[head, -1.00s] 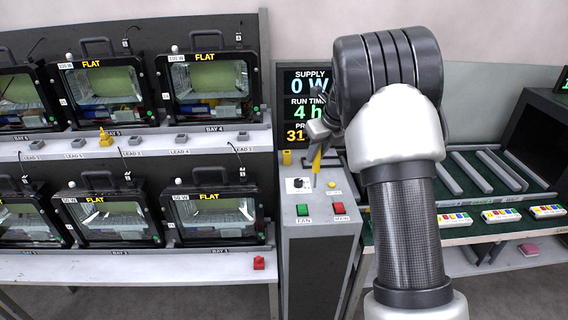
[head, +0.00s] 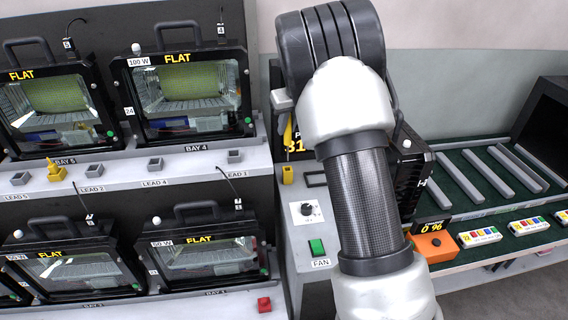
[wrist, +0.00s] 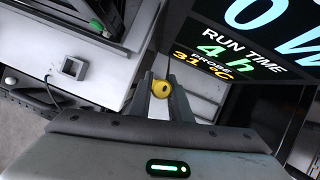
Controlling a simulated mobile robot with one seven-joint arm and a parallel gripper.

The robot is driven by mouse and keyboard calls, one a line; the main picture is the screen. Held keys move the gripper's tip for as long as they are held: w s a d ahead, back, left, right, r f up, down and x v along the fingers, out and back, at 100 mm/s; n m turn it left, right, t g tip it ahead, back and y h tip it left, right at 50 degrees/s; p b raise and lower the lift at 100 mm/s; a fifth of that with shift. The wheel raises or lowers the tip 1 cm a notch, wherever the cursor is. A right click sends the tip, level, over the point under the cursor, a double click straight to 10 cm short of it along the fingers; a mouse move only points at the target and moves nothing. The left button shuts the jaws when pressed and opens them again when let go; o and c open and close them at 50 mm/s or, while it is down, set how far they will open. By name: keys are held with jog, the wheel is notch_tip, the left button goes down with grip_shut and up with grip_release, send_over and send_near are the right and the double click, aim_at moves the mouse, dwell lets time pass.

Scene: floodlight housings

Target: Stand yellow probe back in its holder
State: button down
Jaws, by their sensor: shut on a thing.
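The yellow probe (head: 287,134) hangs pointing down from my gripper (head: 283,103), which is shut on it. My arm hides much of the gripper in the head view. A small yellow holder (head: 287,174) stands on the grey control pedestal, just below the probe in the picture. I cannot tell whether the probe's tip touches it. In the wrist view, a round yellow end with a dark centre (wrist: 161,87) shows between the fingertips, most likely the probe seen end-on.
The pedestal carries a dial (head: 307,209) and a green FAN button (head: 317,247). A display (wrist: 232,50) stands behind. Floodlight housings (head: 188,90) fill the shelves at left.

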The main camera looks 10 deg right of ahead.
aim_at(289, 145)
notch_tip(289, 145, down, 9)
jog(key=shift+s+r+b, duration=0.1)
jog(key=shift+s+b, duration=0.05)
jog(key=shift+b, duration=0.2)
jog(key=c, duration=1.6)
grip_release()
jog(key=shift+c, duration=0.2)
